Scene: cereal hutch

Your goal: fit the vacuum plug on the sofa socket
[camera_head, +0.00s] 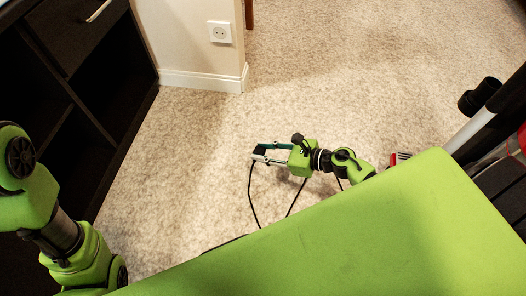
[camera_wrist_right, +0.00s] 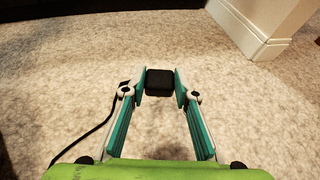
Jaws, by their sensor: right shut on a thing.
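The black vacuum plug (camera_head: 260,152) is held between the fingertips of my right gripper (camera_head: 262,153), above the carpet. In the right wrist view the plug (camera_wrist_right: 160,82) is a dark block between the teal fingers of the same gripper (camera_wrist_right: 160,84). Its black cord (camera_wrist_right: 97,128) trails down to the left. The white socket (camera_head: 220,32) is on the end of the cream wall at the top, well apart from the plug. The plug's prongs are not visible. My left arm shows at the left edge, but its gripper is out of view.
A dark shelf unit (camera_head: 68,85) stands at the left against the wall. A white baseboard (camera_head: 203,80) runs under the socket. A vacuum (camera_head: 470,130) with a pale tube is at the right. Open carpet (camera_head: 190,130) lies between the plug and the wall.

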